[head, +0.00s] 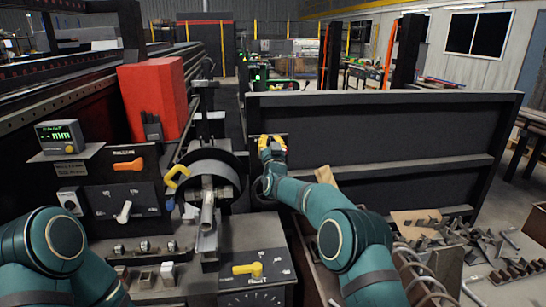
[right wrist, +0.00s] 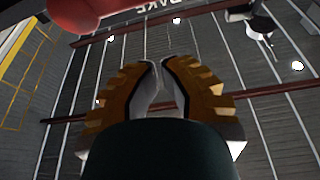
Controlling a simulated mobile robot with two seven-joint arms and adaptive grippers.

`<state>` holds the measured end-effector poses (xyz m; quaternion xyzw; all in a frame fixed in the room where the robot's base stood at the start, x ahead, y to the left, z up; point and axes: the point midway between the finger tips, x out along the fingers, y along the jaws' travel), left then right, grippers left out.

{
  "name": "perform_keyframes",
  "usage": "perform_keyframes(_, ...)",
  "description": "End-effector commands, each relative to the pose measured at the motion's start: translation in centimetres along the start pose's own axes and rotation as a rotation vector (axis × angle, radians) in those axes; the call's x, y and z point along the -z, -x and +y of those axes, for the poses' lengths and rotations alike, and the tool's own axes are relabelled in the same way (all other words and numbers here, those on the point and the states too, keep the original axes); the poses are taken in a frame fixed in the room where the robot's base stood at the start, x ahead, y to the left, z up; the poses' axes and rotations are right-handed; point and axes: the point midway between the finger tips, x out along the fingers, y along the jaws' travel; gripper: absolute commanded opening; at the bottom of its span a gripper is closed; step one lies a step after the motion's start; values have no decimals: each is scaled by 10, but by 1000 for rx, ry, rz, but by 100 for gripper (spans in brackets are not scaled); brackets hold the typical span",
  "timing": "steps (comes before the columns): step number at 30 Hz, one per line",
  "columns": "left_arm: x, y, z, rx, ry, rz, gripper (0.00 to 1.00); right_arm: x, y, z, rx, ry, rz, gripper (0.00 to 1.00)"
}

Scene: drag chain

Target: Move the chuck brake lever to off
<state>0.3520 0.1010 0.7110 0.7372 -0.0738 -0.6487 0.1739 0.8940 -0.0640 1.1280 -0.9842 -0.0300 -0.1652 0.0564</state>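In the head view my right gripper (head: 272,146), with yellow fingers, is in front of the dark upright panel (head: 380,130), right of the round drum. In the right wrist view its fingertips (right wrist: 160,65) come together with nothing visible between them. A rounded red part (right wrist: 78,14), perhaps the brake lever's knob, shows at the upper left there, apart from the fingertips. Beside it is a dark plate with upside-down lettering (right wrist: 165,12) that seems to end in "BRAKE". The lever's position cannot be read. My left gripper is not clearly visible; only left arm links show.
An orange lever (head: 128,165), a white lever (head: 123,212) and a yellow lever (head: 247,269) sit on the machine's panels. A red box (head: 157,98) stands behind them. Loose metal parts (head: 490,245) lie at the lower right.

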Motion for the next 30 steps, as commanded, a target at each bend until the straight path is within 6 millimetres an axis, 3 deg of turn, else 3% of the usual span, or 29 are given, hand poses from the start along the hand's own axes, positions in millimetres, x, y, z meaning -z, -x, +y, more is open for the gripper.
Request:
perform_keyframes(15,0,0,0,0,0,1,47,1,55,2,0,0,-1,0)
perform_keyframes(30,0,0,0,0,0,0,47,1,66,3,-1,0,1,0)
